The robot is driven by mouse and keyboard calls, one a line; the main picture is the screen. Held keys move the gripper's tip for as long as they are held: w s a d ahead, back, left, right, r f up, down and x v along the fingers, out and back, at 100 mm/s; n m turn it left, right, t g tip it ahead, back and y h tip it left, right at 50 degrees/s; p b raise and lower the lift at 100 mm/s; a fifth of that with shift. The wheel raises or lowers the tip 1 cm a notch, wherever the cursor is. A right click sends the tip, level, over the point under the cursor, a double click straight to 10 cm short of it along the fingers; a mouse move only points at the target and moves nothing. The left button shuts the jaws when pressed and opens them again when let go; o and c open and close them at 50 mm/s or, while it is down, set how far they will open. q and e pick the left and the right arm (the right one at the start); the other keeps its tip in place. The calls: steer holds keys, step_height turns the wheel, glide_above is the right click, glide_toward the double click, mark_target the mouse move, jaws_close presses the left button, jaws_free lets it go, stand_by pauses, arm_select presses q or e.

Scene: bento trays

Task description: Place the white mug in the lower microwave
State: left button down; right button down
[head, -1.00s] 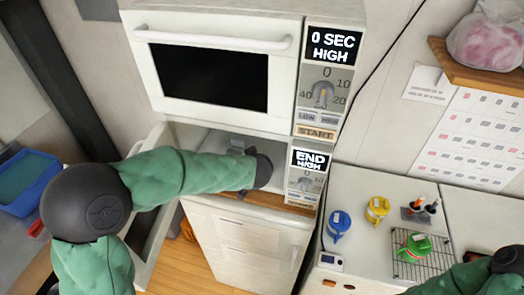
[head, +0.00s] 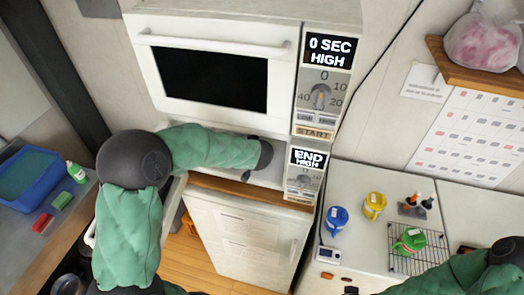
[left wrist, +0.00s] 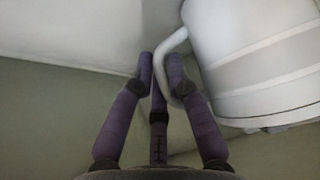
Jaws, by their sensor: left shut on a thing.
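The white mug (left wrist: 255,60) fills the upper right of the left wrist view, its handle between my fingers. My left gripper (left wrist: 160,68) is shut on that handle. In the head view my left arm reaches into the open lower microwave (head: 306,180), whose panel reads END HIGH. The gripper and mug are hidden inside it there. The open door (head: 172,208) is mostly behind my arm. I cannot tell whether the mug rests on the microwave floor. My right gripper is out of view; only part of that arm shows at the lower right.
The upper microwave (head: 215,45) is closed above my forearm. On the right counter stand a blue mug (head: 337,218), a yellow mug (head: 374,204) and a green mug (head: 411,241) on a wire rack (head: 436,254). A blue tub (head: 28,180) sits at the left.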

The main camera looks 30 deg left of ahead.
arm_select(q)
steer(key=shift+w, duration=0.1)
steer(key=c, duration=1.2)
jaws_free()
steer(key=shift+f, duration=0.1)
